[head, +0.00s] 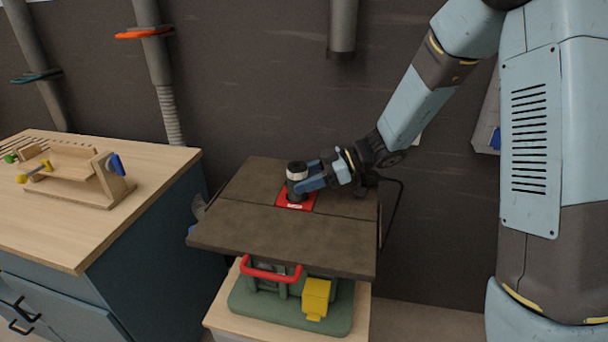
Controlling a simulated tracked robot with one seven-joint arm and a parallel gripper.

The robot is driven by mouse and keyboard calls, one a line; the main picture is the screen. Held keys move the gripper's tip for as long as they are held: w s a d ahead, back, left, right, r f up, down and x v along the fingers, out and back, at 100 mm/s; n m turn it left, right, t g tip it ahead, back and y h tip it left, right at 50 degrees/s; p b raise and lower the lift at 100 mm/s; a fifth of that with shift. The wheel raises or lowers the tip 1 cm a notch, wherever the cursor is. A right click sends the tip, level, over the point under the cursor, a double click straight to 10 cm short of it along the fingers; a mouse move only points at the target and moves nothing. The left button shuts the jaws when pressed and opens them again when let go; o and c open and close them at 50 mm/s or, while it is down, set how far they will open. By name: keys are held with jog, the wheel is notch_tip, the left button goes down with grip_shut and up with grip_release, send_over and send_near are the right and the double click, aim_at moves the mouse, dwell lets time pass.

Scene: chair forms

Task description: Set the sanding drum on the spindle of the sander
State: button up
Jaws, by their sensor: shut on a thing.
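The sanding drum (297,172), a short upright cylinder with a dark top and a pale band, is over the red insert plate (308,205) in the middle of the sander's dark table (270,235). My gripper (300,186) reaches in from the right, roughly level, and is shut on the drum's lower part. The spindle is hidden behind the drum and fingers. I cannot tell whether the drum is around the spindle or touches the plate. The sander's green base (250,303), with a red handle and a yellow box, shows below the table.
The sander stands on a light wooden stand (218,318). At left is a workbench (60,225) with a wooden jig (80,175) on it. Grey hoses (155,60) run down the dark wall behind. A black bent rod (400,205) stands at the table's right edge.

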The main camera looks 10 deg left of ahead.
jog(key=shift+s+d+f, duration=0.1)
jog(key=shift+s+f, duration=0.2)
jog(key=shift+f, duration=0.15)
dwell(0.5)
jog(key=o, duration=1.4)
jog(key=shift+c, duration=0.2)
jog(key=shift+d, duration=0.1)
jog(key=shift+w+d+r, duration=0.1)
jog(key=shift+w+d, duration=0.1)
jog(key=r+v, duration=0.1)
jog(key=v, duration=1.2)
jog(key=shift+a, duration=0.1)
